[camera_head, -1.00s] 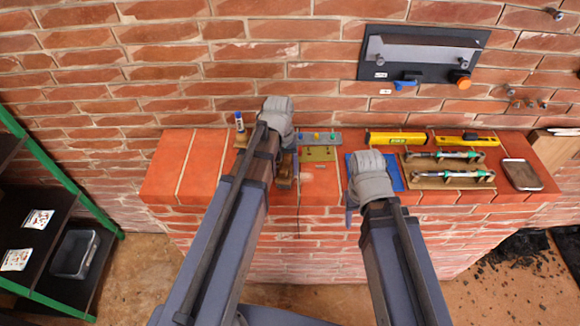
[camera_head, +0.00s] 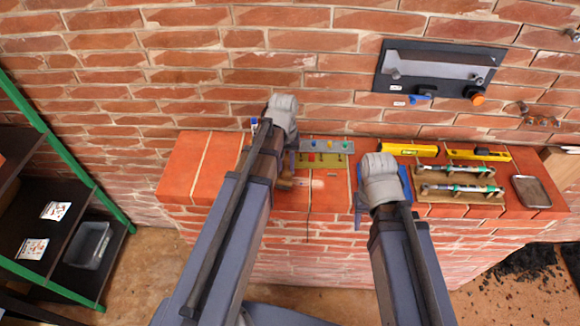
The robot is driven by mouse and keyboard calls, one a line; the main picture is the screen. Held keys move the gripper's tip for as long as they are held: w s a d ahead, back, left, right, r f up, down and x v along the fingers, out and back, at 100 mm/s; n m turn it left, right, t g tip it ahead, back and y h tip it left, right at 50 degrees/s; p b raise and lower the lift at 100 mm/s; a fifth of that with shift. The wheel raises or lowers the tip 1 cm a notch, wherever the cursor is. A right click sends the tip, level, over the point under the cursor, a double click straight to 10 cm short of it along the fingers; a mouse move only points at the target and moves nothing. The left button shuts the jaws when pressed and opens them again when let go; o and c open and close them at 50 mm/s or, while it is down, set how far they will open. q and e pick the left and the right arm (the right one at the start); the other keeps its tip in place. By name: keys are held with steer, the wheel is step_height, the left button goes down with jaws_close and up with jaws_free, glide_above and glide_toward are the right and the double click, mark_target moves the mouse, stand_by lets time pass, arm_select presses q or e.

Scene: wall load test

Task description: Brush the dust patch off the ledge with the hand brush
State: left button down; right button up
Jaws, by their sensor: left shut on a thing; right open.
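The red brick ledge (camera_head: 210,165) runs across the middle of the view. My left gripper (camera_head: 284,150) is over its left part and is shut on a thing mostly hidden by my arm. A brown wooden piece (camera_head: 286,182) shows just below it, probably part of the hand brush; its bristles cannot be made out. A small pale mark (camera_head: 318,183) on the ledge, right of the brown piece, may be the dust patch; it is too small to be sure. My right gripper (camera_head: 378,165) is open over the blue mat (camera_head: 406,184), further right.
A board with coloured knobs (camera_head: 326,144) and an olive plate (camera_head: 322,161) lie behind the pale mark. Yellow levels (camera_head: 405,149), a rack of tubes (camera_head: 460,192) and a grey tray (camera_head: 531,191) fill the right side. A dark panel (camera_head: 440,68) is on the wall.

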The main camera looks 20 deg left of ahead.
mark_target(287, 168)
arm_select(q)
step_height(287, 168, up, 2)
steer(key=shift+s+r+p, duration=0.1)
steer(key=shift+p, duration=0.65)
steer(key=shift+d+r, duration=0.15)
steer(key=shift+d, duration=0.1)
steer(key=shift+s, duration=0.1)
step_height(287, 168, up, 3)
steer(key=p, duration=0.3)
steer(key=shift+d, duration=0.1)
